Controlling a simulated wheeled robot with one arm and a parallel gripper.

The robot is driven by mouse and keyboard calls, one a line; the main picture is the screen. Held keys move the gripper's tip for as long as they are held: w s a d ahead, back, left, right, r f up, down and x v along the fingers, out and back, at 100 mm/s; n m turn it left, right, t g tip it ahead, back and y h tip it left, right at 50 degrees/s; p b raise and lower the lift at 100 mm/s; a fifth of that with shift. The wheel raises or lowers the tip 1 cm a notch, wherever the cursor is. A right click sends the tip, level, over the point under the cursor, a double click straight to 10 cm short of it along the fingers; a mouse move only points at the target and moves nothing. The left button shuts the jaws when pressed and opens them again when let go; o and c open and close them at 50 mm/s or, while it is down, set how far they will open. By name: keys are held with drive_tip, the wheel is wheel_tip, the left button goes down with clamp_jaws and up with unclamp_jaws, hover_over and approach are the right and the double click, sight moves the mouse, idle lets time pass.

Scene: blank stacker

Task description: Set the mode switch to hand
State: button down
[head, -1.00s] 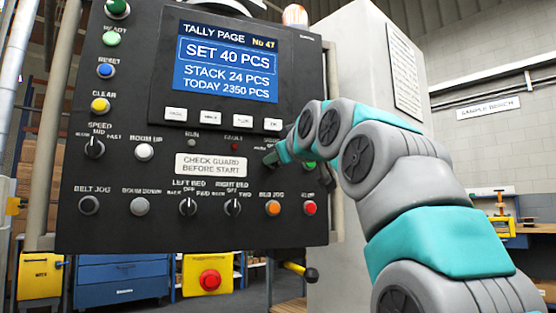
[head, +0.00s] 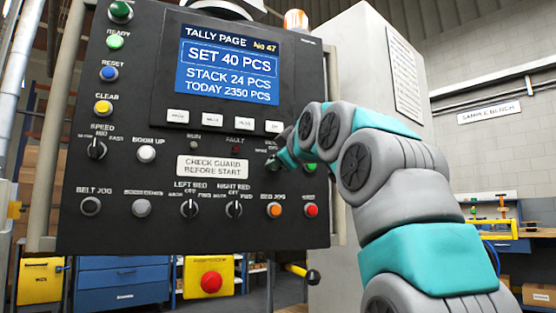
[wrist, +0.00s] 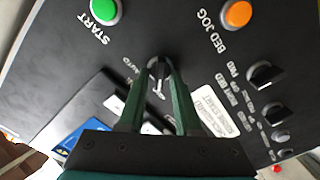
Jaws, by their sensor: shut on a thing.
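The mode switch is a small black rotary knob (wrist: 158,75) with a pale pointer line, on the black control panel (wrist: 60,55). In the wrist view the two green fingers of my gripper (wrist: 157,66) are closed on either side of it. A label beside the knob is mostly hidden by a finger, so I cannot read the switch position for certain. In the head view my gripper (head: 276,162) is at the right part of the panel and covers the knob.
The green start button (wrist: 103,10) and orange bed jog button (wrist: 237,14) sit close by. Left bed (head: 189,208) and right bed (head: 233,208) selector knobs are lower left in the head view. A screen (head: 228,65) is above. A red stop button (head: 210,281) hangs below.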

drive_tip(key=c, duration=0.9)
unclamp_jaws()
drive_tip(key=shift+s, duration=0.15)
drive_tip(key=b+v, duration=0.1)
drive_tip(key=v, duration=0.6)
drive_tip(key=shift+s+b, duration=0.2)
drive_tip(key=shift+b, duration=0.1)
drive_tip(key=shift+d, duration=0.1)
